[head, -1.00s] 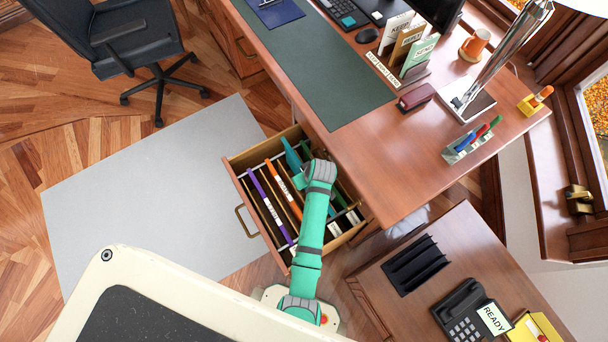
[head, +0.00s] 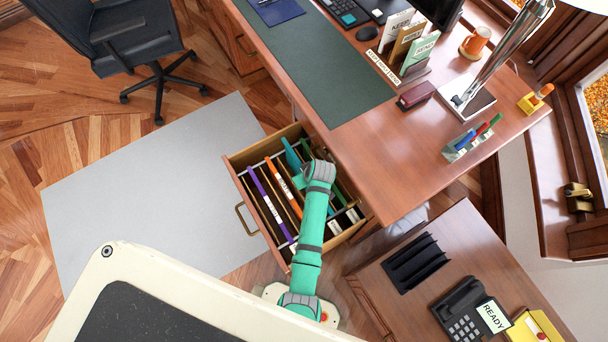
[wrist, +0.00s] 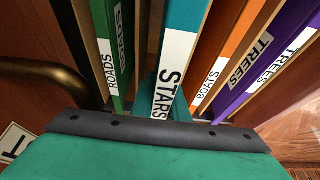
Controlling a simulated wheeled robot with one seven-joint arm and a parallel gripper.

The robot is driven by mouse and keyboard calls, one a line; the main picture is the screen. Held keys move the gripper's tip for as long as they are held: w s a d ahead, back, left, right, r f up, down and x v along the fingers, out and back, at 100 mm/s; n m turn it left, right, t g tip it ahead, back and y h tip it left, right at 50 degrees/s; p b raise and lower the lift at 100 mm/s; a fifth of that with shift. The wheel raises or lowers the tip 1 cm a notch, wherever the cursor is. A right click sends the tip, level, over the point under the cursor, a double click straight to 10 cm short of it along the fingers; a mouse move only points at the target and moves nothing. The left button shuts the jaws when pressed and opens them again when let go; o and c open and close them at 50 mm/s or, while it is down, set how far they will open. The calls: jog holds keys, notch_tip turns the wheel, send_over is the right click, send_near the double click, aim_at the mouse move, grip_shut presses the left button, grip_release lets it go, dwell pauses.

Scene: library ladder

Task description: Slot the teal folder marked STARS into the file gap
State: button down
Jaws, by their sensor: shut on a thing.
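The teal folder marked STARS (wrist: 182,50) stands on edge in the middle of the wrist view. A green folder marked ROADS (wrist: 112,50) is to its left and an orange folder marked BOATS (wrist: 225,50) to its right. My gripper (wrist: 166,108) is shut on the lower part of the STARS folder's spine. In the head view a teal folder (head: 292,157) shows within the open drawer (head: 236,160), beside my arm, which hides much of it. The folder's bottom edge and the floor of the gap are hidden.
The drawer also holds a purple folder (head: 269,205) and an orange folder (head: 284,188). Its handle (head: 243,220) sticks out in front. The desk (head: 375,150) overhangs the drawer's upper right side, and a side cabinet (head: 480,250) stands at lower right.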

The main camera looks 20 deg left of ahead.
jog(key=shift+r, duration=0.1)
jog(key=shift+r, duration=4.6)
notch_tip(320, 180, down, 8)
jog(key=shift+r, duration=0.15)
dwell(2.8)
